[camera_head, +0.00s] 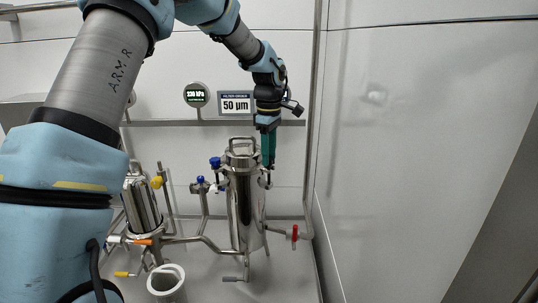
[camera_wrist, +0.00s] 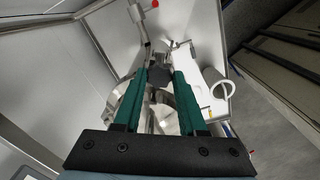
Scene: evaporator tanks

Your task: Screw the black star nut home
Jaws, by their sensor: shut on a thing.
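My gripper (camera_head: 268,163) points down at the right side of the lid of the upright steel filter housing (camera_head: 243,205). In the wrist view its two green fingers (camera_wrist: 159,74) are closed around the dark star nut (camera_wrist: 158,77), which sits between the fingertips. The shiny housing lid (camera_wrist: 123,100) lies below and beside the fingers, partly hidden by them. In the head view the nut is hidden by the fingers or too small to make out. How far the nut is threaded cannot be seen.
Blue-knobbed valves (camera_head: 214,163) stand left of the housing, and a red-handled valve (camera_head: 294,234) is at its lower right. A white bucket (camera_head: 167,291) stands in front. A pressure display (camera_head: 197,95) and a 50 µm sign (camera_head: 236,104) are behind. A wall (camera_head: 410,150) closes the right side.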

